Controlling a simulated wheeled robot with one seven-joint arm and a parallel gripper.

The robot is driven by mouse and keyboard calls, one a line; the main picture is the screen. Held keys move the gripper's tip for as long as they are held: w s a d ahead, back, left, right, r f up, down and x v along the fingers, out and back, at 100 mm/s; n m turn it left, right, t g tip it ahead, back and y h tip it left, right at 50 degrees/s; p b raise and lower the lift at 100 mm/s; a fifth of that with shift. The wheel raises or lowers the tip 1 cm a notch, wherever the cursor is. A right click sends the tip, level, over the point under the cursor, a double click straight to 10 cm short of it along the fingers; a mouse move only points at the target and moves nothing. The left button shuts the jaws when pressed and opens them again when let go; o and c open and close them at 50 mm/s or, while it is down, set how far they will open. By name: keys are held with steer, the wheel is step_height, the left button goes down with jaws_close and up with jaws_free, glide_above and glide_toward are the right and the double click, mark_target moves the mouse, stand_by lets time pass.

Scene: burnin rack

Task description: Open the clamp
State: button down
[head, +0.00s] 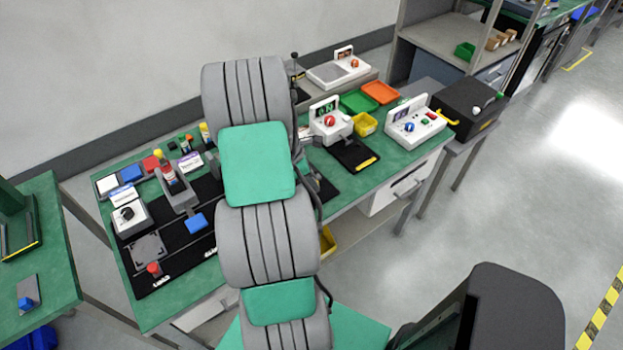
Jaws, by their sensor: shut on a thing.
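My arm fills the middle of the head view, and its end is hidden behind its own links. My gripper does not show, so I cannot see its jaws or what they hold. No part in view can be named as the clamp with certainty. A grey upright fixture with a red-and-white top (170,180) stands on the black mat at left. A small red knob (153,268) sits near the mat's front edge beside a grey square plate (148,248). A black box with a pale-knobbed lever (472,108) stands at the right.
The green workbench (375,183) holds a white unit with a red knob (330,121), another with a blue knob (414,124), and green, orange (380,92) and yellow trays. A second green table (55,235) is at far left.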

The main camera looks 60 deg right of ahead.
steer(key=s, duration=0.1)
steer(key=s+a, duration=0.1)
steer(key=s+p, duration=0.1)
steer(key=shift+s+a+r, duration=0.1)
steer(key=shift+s+a, duration=0.1)
steer(key=shift+a, duration=0.15)
steer(key=shift+s, duration=0.1)
steer(key=shift+f, duration=0.2)
steer(key=c, duration=1.2)
jaws_free()
steer(key=shift+o, duration=0.2)
steer(key=shift+r, duration=0.15)
steer(key=shift+w+a+r, duration=0.1)
steer(key=shift+w+r, duration=0.1)
steer(key=shift+r, duration=0.15)
steer(key=v, duration=0.7)
steer(key=shift+b, duration=0.45)
